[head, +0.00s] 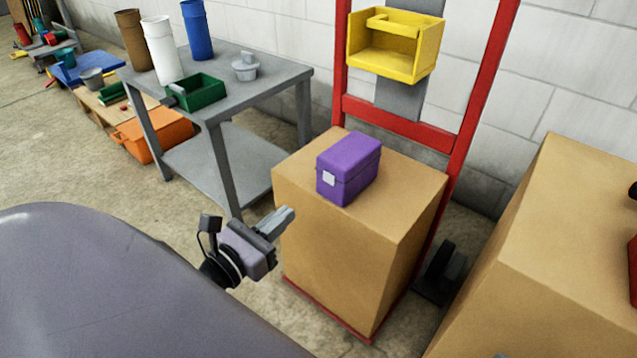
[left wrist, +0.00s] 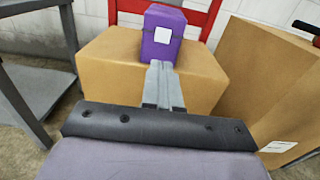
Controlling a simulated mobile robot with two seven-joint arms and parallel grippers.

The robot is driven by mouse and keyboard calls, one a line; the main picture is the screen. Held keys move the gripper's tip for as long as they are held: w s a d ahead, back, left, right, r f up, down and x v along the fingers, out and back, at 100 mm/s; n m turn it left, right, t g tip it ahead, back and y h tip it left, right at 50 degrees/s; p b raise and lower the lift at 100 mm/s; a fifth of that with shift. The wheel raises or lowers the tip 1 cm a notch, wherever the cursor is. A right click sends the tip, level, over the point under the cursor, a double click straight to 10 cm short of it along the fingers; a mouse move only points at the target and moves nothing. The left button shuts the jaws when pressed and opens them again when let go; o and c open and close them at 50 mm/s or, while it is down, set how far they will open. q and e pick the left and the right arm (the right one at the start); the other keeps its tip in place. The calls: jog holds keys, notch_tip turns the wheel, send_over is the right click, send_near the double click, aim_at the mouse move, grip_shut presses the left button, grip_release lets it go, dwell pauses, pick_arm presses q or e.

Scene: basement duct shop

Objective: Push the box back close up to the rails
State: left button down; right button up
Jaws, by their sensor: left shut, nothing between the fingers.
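A large tan cardboard box (head: 335,238) stands upright on the red base plate (head: 325,312) of a hand truck with two red rails (head: 480,85) behind it. A purple box (head: 350,165) with a pale latch sits on top of the cardboard box. Any gap between the cardboard box and the rails is hard to judge. My left gripper (head: 288,217) is shut and empty at the box's front left. In the left wrist view its closed fingers (left wrist: 160,72) point at the cardboard box (left wrist: 105,65), just below the purple box (left wrist: 163,38). Contact cannot be told. My right gripper is out of view.
A yellow bin (head: 395,52) is fixed between the rails higher up. A grey table (head: 235,95) with a green tray (head: 195,92) and tubes stands at left. Another cardboard box (head: 560,240) stands close at right. A block wall is behind.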

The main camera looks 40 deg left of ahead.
aim_at(328, 180)
pick_arm(q)
jog(key=w, duration=0.3)
jog(key=w+p, duration=0.1)
jog(key=w, duration=0.2)
jog(key=w+p, duration=0.1)
jog(key=w, duration=0.2)
jog(key=shift+w+d, duration=0.2)
jog(key=shift+d, duration=0.15)
jog(key=shift+w, duration=0.5)
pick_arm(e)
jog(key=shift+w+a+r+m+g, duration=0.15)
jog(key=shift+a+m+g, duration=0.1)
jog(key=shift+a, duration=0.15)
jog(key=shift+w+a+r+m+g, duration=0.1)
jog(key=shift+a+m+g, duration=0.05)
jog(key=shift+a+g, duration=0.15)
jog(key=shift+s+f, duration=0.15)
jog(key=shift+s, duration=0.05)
